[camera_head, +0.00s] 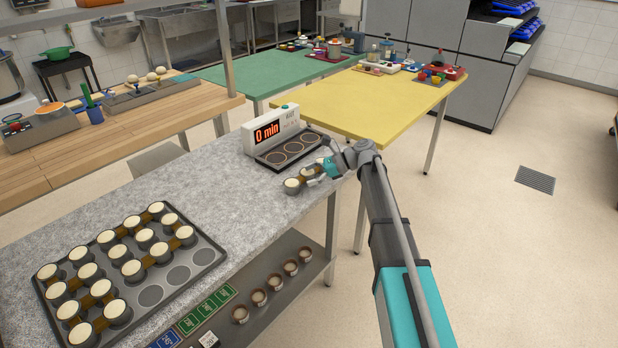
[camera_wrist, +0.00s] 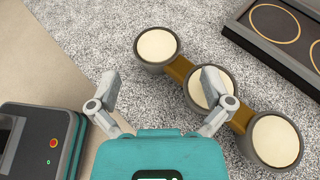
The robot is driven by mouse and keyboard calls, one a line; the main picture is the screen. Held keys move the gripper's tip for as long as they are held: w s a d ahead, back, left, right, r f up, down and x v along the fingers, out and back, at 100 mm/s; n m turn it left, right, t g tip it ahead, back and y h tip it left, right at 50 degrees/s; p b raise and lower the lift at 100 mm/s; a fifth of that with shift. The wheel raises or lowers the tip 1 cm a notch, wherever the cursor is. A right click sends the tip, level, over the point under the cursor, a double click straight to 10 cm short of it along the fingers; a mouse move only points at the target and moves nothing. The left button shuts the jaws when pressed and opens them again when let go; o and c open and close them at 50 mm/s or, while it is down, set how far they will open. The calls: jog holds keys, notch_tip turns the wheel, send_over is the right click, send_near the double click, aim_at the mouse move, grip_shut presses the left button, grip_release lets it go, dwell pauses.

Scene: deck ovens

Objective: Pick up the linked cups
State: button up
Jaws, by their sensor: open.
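A row of three linked cups with pale tops, joined by brown links (camera_wrist: 180,68), sits on the grey speckled counter in the wrist view. In the head view the linked cups (camera_head: 292,186) are near the counter's right edge, partly hidden by my gripper (camera_head: 327,170). In the wrist view my gripper (camera_wrist: 160,82) is open, with nothing between its fingers. Its right finger overlaps the middle cup in the picture; I cannot tell whether it touches. Its left finger is over the counter edge, clear of the cups.
A timer unit (camera_head: 270,131) reading "0 min" has a dark ringed plate (camera_head: 289,149) just behind the cups. A dark tray (camera_head: 209,270) at the left holds several linked cups and three bare round places. Loose cups (camera_head: 258,297) stand on the lower shelf. Counter between is clear.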

aim_at(294, 181)
jog(key=shift+s+b+x, duration=0.15)
jog(key=shift+b+x, duration=0.3)
jog(key=shift+x, duration=0.55)
jog(key=shift+s+b+x, duration=0.15)
jog(key=shift+b+x, duration=0.3)
jog(key=shift+x, duration=0.55)
jog(key=shift+a+f, duration=0.3)
jog(key=shift+a, duration=0.15)
jog(key=shift+s, duration=0.1)
jog(key=c, duration=1.1)
jog(key=shift+r, duration=0.25)
jog(key=shift+c, duration=0.2)
